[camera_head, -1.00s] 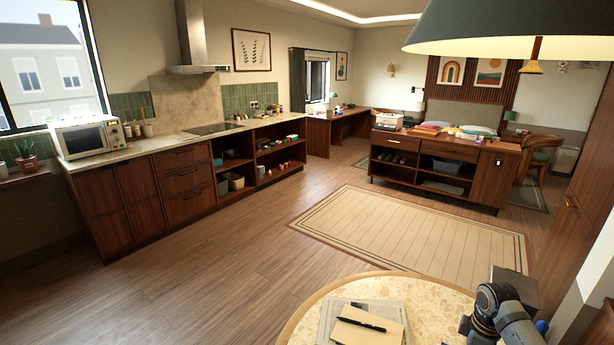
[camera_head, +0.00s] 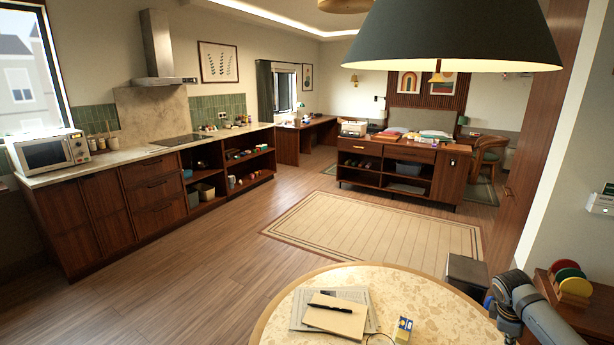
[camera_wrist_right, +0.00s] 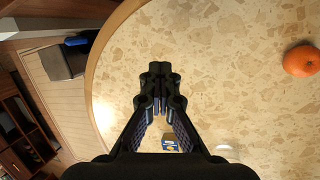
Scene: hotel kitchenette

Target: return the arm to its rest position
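My right arm (camera_head: 525,305) comes in at the lower right of the head view, bent beside the round table's right edge; its gripper does not show there. In the right wrist view my right gripper (camera_wrist_right: 160,100) points over the speckled round table (camera_wrist_right: 235,90). Its two fingers come together at the tips with nothing held between them. A small blue and yellow box (camera_wrist_right: 170,142) shows through the gap between the fingers, on the table. My left arm and left gripper are in neither view.
The table (camera_head: 455,325) carries a notepad with a pen (camera_head: 335,315), papers and the small box (camera_head: 403,330). An orange (camera_wrist_right: 301,61) lies on it in the wrist view. A dark box-shaped stand (camera_head: 467,270) is behind the table. A lampshade (camera_head: 455,35) hangs above.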

